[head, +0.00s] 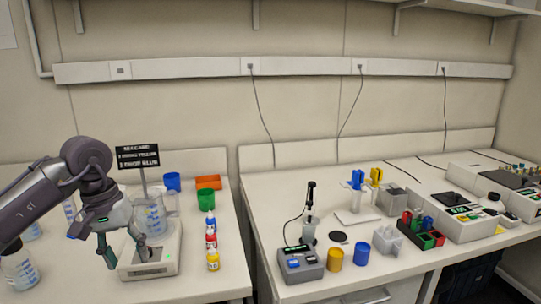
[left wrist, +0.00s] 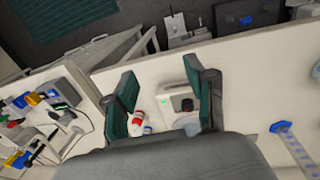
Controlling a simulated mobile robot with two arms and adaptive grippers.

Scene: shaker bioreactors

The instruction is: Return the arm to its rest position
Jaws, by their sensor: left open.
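My left arm comes in from the left in the head view. Its gripper (head: 122,250) is open and empty, with the fingers pointing down by the front left of a white benchtop device (head: 165,262). A clear beaker with blue markings (head: 156,220) stands on that device, partly hidden by the gripper. In the left wrist view the open fingers (left wrist: 162,82) frame the device (left wrist: 172,92) with its dark knob, and nothing is held. I cannot tell whether a finger touches the device. My right gripper is not in view.
Small blue, red and yellow-capped bottles (head: 211,238) stand right of the device. Blue, green and orange containers (head: 206,198) are behind. A black sign (head: 138,156) stands near the arm. A gap separates this bench from the right bench (head: 280,215), which carries several instruments.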

